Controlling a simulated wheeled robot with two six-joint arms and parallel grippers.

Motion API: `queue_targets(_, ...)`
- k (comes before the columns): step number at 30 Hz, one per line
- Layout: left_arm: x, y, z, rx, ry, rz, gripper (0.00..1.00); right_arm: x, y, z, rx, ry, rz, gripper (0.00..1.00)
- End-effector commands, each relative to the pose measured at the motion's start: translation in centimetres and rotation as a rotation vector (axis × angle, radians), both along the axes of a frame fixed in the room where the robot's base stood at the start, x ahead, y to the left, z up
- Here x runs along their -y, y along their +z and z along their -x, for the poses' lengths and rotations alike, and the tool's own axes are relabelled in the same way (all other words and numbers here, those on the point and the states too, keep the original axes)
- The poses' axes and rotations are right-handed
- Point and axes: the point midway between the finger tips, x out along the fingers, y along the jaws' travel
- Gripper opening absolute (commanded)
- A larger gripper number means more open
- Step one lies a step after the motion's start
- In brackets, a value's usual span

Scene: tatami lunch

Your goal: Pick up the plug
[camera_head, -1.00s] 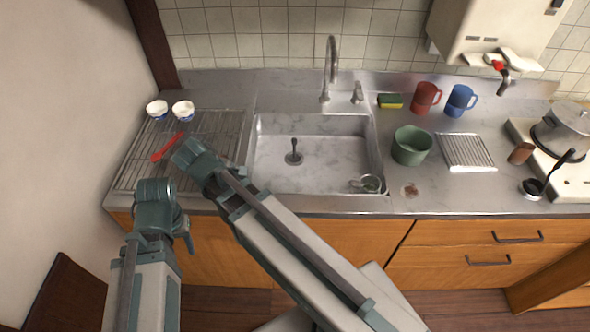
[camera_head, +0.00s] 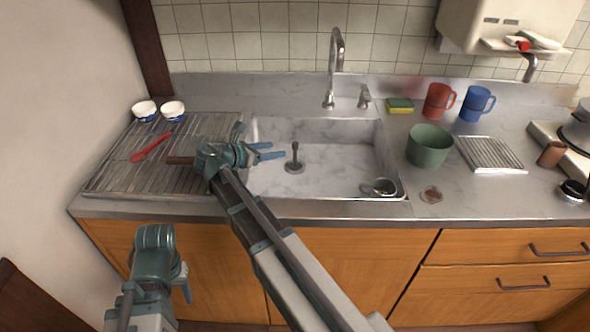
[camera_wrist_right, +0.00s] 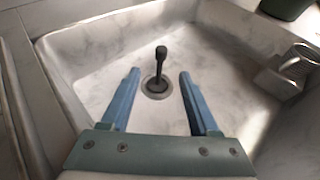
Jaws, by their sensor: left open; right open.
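The plug (camera_head: 294,160) is dark with an upright stem and stands on the floor of the steel sink (camera_head: 330,195). It also shows in the right wrist view (camera_wrist_right: 159,75), near the middle. My right gripper (camera_head: 278,151) is open and empty over the left part of the sink, its fingers pointing right toward the plug. In the right wrist view, the gripper's two blue fingers (camera_wrist_right: 156,78) are spread, with the plug between their tips in the picture and apparently beyond them. My left gripper (camera_head: 183,280) is open at the lower left, in front of the counter.
A metal cup (camera_head: 380,187) lies in the sink's right front corner. The ribbed drainboard (camera_head: 120,170) holds a red utensil (camera_head: 152,146), two small bowls (camera_head: 172,110) and a brown handle (camera_head: 180,160) partly hidden by my right gripper. The faucet (camera_head: 333,65) rises behind the sink.

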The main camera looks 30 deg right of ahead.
Motion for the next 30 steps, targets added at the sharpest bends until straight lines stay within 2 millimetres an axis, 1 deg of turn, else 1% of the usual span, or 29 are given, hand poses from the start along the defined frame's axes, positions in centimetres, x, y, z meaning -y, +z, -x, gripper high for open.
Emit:
queue_targets(2, 0.0, -0.6, 0.0, 0.000, 0.000, 0.000, 0.48, 0.9, -0.6, -0.2, 0.000, -0.004, -0.001, 0.62)
queue_targets(9, 0.0, -2.4, 0.0, 0.000, 0.000, 0.000, 0.48, 4.9, -2.4, -1.2, 0.002, -0.005, -0.001, 0.62)
queue_targets(13, 0.0, -3.0, 0.0, 0.000, 0.000, 0.000, 0.48, 6.6, -3.0, -1.6, 0.001, -0.004, -0.001, 0.62)
queue_targets(18, 0.0, -3.2, 0.0, 0.000, 0.000, 0.000, 0.48, 7.5, -3.3, -1.8, 0.002, -0.001, -0.003, 0.62)
queue_targets(25, 0.0, -3.3, 0.0, 0.000, 0.000, 0.000, 0.48, 7.8, -3.3, -1.8, 0.002, -0.002, -0.003, 0.62)
queue_targets(30, 0.0, -4.0, 0.0, 0.000, 0.000, 0.000, 0.48, 9.4, -4.0, -2.2, 0.002, -0.003, -0.003, 0.62)
